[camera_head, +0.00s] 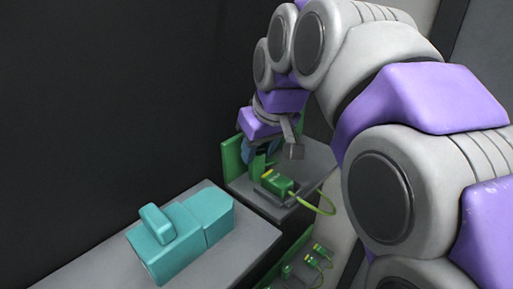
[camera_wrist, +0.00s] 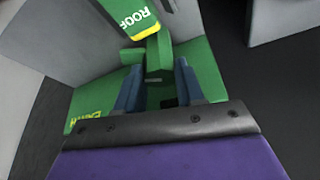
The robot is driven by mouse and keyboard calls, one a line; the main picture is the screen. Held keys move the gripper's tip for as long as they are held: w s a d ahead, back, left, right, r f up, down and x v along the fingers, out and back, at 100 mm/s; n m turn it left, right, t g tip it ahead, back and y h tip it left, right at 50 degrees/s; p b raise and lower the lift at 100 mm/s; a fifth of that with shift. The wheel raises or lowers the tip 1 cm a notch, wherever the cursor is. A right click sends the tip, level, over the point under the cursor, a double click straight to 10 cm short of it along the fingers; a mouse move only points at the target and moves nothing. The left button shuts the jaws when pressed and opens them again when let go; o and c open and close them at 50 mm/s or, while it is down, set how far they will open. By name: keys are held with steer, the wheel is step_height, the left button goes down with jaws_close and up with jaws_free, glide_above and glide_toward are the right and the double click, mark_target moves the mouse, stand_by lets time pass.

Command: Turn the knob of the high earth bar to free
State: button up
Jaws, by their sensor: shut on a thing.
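The high earth bar shows as a green panel (camera_wrist: 85,100) with partly cut-off yellow lettering in the wrist view, and as a green upright plate (camera_head: 232,158) in the head view. A green knob (camera_wrist: 158,55) stands out from it between the blue fingers of my gripper (camera_wrist: 160,82). My gripper is shut on this knob, with one finger on each side. In the head view my gripper (camera_head: 261,150) is small and partly hidden by my arm. The knob's setting cannot be read.
A green block (camera_wrist: 128,18) marked "ROOF", with a yellow end, sits close by the knob; the head view shows a green block (camera_head: 277,184) with a cable (camera_head: 326,204). A teal device (camera_head: 180,236) lies on a grey top (camera_head: 228,262). Several green plugs (camera_head: 318,250) sit lower down.

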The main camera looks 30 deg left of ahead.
steer(key=shift+w+d+n+g+y+b, duration=0.15)
steer(key=shift+n+g+b, duration=0.3)
steer(key=shift+n, duration=0.95)
steer(key=shift+w+a+n+g+y+b, duration=0.1)
steer(key=shift+n+g+y+b, duration=0.3)
steer(key=shift+n, duration=1)
steer(key=o, duration=1)
steer(key=shift+d, duration=0.35)
steer(key=shift+o, duration=0.2)
steer(key=shift+r, duration=0.1)
steer(key=shift+s+a, duration=0.1)
steer(key=shift+a, duration=0.05)
